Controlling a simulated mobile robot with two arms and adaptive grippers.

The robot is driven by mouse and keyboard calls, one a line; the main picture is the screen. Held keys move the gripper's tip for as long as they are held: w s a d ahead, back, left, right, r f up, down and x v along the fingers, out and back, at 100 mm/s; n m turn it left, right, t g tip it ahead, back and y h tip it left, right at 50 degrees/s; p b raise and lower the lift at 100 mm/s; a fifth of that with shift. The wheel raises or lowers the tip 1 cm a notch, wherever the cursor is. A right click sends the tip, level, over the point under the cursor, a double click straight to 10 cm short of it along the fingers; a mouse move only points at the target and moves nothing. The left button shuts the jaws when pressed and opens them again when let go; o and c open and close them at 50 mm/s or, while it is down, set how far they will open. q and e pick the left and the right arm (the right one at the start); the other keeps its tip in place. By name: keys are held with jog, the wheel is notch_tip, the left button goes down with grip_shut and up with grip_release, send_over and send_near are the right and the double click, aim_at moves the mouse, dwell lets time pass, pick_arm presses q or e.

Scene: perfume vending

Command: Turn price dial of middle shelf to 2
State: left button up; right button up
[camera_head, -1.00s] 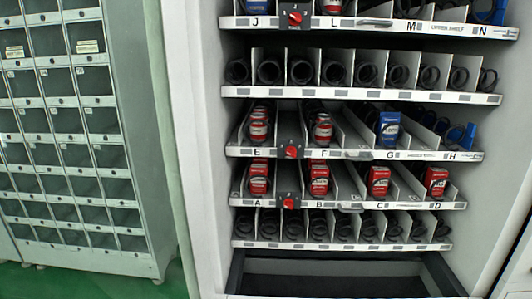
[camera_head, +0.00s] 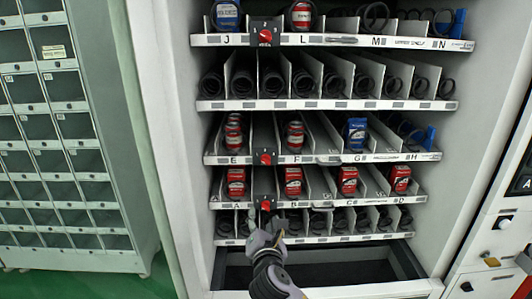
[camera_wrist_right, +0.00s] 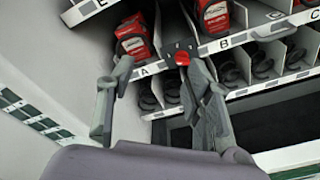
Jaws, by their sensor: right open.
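The middle shelf (camera_head: 330,157), with letters E to H, has a red price dial (camera_head: 265,158) on a black plate between E and F. Its numbers are too small to read. My right gripper (camera_head: 264,228) is below it, in front of the bottom rows, just under the red dial of the A to D shelf (camera_head: 265,205). In the right wrist view my gripper (camera_wrist_right: 155,95) has its fingers apart with nothing between them. The A to D shelf's dial (camera_wrist_right: 182,58) shows beyond the right finger's tip. My left gripper is out of view.
The upper shelf has its own red dial (camera_head: 265,36). Red and blue boxes and cans stand on the shelves. A grey locker cabinet (camera_head: 75,130) stands at left, and a machine panel (camera_head: 500,230) at right. The space in front of the shelves is open.

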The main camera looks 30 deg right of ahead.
jog(key=h, duration=0.2)
send_near(266, 162)
jog(key=shift+n+t+y, duration=0.4)
jog(key=p+x, duration=0.2)
jog(key=x, duration=0.2)
jog(key=p+x, duration=0.2)
jog(key=x, duration=0.3)
jog(key=shift+d+f, duration=0.15)
jog(key=shift+d, duration=0.25)
grip_shut()
